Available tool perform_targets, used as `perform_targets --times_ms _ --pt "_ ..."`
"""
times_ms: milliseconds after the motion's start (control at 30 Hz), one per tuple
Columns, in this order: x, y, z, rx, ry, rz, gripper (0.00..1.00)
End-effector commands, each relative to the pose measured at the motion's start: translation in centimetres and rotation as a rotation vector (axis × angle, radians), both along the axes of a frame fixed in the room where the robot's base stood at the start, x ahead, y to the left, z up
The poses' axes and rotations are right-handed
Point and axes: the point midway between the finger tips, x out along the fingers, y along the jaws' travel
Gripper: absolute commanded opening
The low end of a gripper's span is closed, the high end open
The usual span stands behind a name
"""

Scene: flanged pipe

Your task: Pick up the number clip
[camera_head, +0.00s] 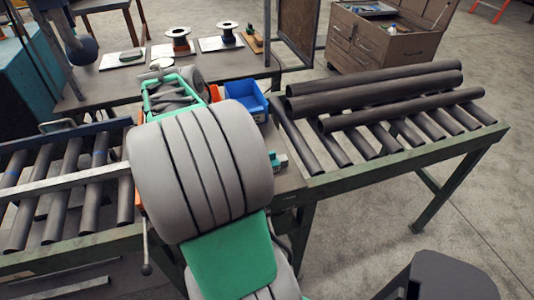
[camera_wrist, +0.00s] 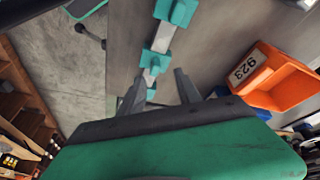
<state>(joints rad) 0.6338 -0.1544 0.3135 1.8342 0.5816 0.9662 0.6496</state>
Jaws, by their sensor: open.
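In the wrist view, an orange bin (camera_wrist: 283,84) lies to the right and carries a white label (camera_wrist: 243,68) reading 923. This label is the only numbered thing I see, but I cannot tell whether it is the number clip. My gripper (camera_wrist: 160,92) is open, its two grey fingers apart. A metal bar with teal blocks (camera_wrist: 156,62) shows between and beyond the fingertips; contact is unclear. The orange bin is to the right of the fingers and apart from them. In the head view, my own arm hides the gripper and the work spot.
In the head view, a blue bin (camera_head: 246,98) stands just beyond my arm. Dark pipes (camera_head: 385,85) lie on the right roller table (camera_head: 400,150). Another roller rack (camera_head: 70,190) is at left. Spools (camera_head: 180,41) stand at the back. A small teal part (camera_head: 279,161) is right of my arm.

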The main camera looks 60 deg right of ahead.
Motion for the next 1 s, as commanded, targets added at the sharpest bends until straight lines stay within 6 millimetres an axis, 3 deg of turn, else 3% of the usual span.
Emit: perform_targets --times_ms 33,100,200,700,900,1000 --pt "-2.5 -3.3 0.9 -0.017 0.005 -0.197 0.40" --pt "-5.4 -6.1 1.0 -0.046 0.004 -0.410 0.40" --pt "-7.4 -7.8 0.6 -0.069 0.003 -0.550 0.40" --pt "-9.0 -9.6 -6.3 -0.073 0.000 -0.558 0.40" --pt "-8.9 -9.7 -6.5 -0.074 -0.002 -0.555 0.40" --pt "-8.9 -9.7 -6.5 -0.074 -0.002 -0.555 0.33"
